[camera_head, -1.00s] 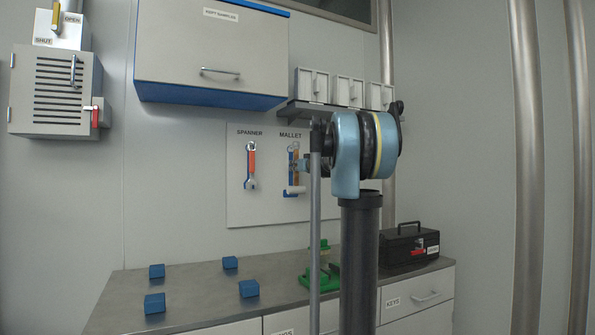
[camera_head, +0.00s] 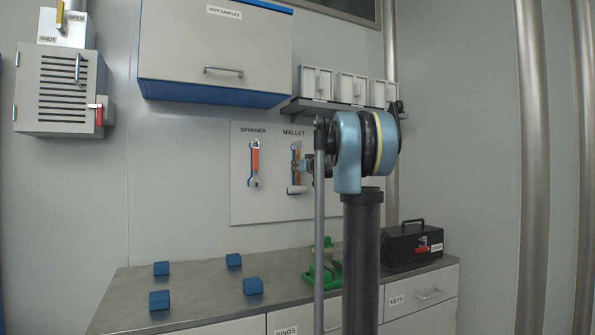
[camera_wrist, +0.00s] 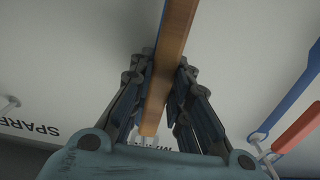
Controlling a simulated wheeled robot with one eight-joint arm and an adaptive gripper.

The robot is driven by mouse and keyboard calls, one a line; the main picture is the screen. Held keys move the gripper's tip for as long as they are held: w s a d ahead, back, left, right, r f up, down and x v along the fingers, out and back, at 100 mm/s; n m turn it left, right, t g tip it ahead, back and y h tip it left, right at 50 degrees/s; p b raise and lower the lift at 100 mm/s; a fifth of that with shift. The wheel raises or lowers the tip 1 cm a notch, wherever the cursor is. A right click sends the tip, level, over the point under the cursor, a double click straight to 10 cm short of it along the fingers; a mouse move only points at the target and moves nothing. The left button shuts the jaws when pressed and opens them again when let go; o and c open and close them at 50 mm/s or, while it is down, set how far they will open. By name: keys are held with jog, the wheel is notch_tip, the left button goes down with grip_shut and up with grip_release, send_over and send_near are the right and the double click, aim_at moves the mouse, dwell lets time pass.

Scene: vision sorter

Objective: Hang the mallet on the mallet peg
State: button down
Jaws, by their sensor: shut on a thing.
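The mallet has a brown wooden handle (camera_wrist: 170,55) and a pale head (camera_head: 297,190). In the head view it hangs upright, head down, at the board's MALLET place, over or close to a blue painted outline. My gripper (camera_head: 305,165) is at its handle, partly hidden by my arm. In the wrist view my gripper (camera_wrist: 163,85) is shut on the handle, with fingers on both sides. The handle's end lies close to the partly covered MALLET label (camera_wrist: 155,148). I cannot tell whether the handle is on the mallet peg.
The spanner (camera_head: 254,160) with a red handle hangs left of the mallet on the pale board (camera_head: 270,208). In the wrist view a SPARE label (camera_wrist: 30,128) and a peg (camera_wrist: 10,104) are at left. Below, the counter (camera_head: 205,290) holds blue blocks, a green object and a black toolbox (camera_head: 411,246).

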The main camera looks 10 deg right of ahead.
jog(key=c, duration=1.4)
grip_release()
